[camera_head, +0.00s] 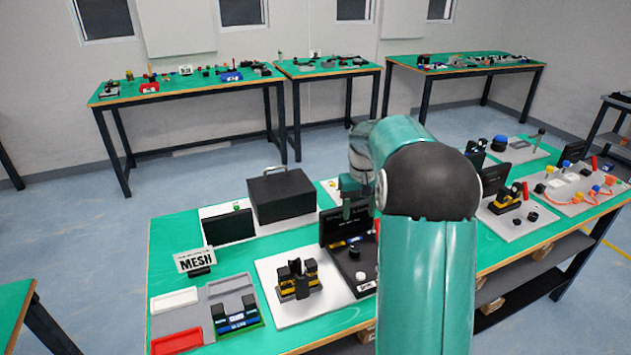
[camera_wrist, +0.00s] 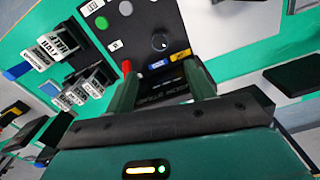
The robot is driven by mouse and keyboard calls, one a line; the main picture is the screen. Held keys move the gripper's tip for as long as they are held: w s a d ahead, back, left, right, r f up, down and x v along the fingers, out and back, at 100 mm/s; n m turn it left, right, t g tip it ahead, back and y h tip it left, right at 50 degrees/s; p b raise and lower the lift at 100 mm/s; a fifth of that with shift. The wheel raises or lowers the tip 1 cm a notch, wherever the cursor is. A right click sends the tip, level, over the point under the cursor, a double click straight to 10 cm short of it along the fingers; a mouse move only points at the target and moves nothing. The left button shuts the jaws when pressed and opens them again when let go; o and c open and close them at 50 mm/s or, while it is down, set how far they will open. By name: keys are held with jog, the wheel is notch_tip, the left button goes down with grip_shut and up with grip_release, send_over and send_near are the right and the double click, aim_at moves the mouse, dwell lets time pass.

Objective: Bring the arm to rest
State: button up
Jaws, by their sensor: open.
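My teal arm (camera_head: 425,265) rises from the bottom of the head view and bends over at a dark rounded joint. My gripper (camera_head: 352,208) is partly hidden behind the arm, above the middle of the green table (camera_head: 235,262). In the wrist view, the two green fingers of my gripper (camera_wrist: 160,75) stand apart with nothing held between them. Beyond them is a dark panel with red, blue and yellow parts. I cannot tell whether the fingers touch it.
More stations crowd the right. Several other tables line the back wall, with open floor between.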

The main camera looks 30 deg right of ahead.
jog(key=shift+a, duration=0.1)
jog(key=s+a+r+n+t, duration=0.1)
jog(key=s+a+r, duration=0.5)
jog(key=a, duration=0.2)
jog(key=s+a+r+t, duration=0.2)
jog(key=s+a+r, duration=0.35)
jog(key=a, duration=0.35)
jog(key=s+a+n+t, duration=0.1)
jog(key=s+a, duration=0.3)
jog(key=s, duration=0.3)
jog(key=s+a+f+t, duration=0.1)
jog(key=s+a, duration=0.4)
jog(key=s, duration=0.2)
jog(key=shift+s+a+f+n+t, duration=0.15)
jog(key=shift+s+f+n+t, duration=0.15)
jog(key=shift+s+n, duration=0.1)
